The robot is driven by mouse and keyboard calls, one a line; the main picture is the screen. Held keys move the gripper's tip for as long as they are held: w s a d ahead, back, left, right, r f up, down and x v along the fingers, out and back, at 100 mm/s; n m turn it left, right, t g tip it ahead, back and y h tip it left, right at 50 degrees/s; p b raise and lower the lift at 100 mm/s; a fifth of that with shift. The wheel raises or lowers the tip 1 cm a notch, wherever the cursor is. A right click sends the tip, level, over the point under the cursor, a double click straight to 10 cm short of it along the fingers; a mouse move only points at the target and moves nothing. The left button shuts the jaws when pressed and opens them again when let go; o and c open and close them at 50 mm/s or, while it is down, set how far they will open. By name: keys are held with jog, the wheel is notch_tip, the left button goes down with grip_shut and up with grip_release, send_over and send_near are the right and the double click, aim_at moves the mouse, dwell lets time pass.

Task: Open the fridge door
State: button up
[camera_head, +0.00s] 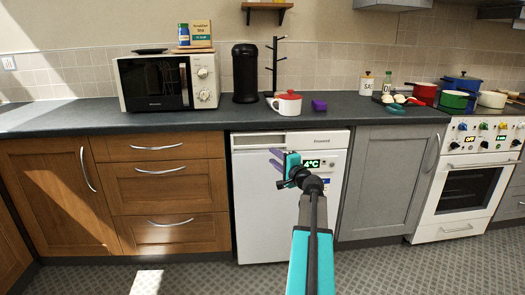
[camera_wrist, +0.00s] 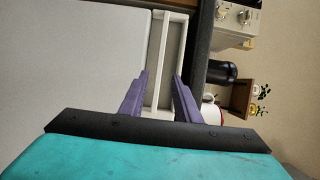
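The white fridge (camera_head: 262,215) stands under the dark counter and its door is closed. A recessed handle (camera_head: 259,141) is at the top left of the door. In the wrist view, which is turned sideways, the handle (camera_wrist: 163,50) lies ahead of the fingers as a pale framed strip. My gripper (camera_head: 273,157) is in front of the upper door, just below the handle in the picture. In the wrist view its purple fingers (camera_wrist: 160,76) are apart with nothing clearly held between them. I cannot tell whether they touch the handle.
Wooden drawers (camera_head: 165,185) are left of the fridge and a grey cabinet (camera_head: 385,180) is right of it. The floor (camera_head: 400,268) in front looks clear.

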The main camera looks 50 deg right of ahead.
aim_at(261, 147)
jog(key=shift+b+x, duration=0.55)
jog(key=shift+x, duration=4.6)
grip_shut()
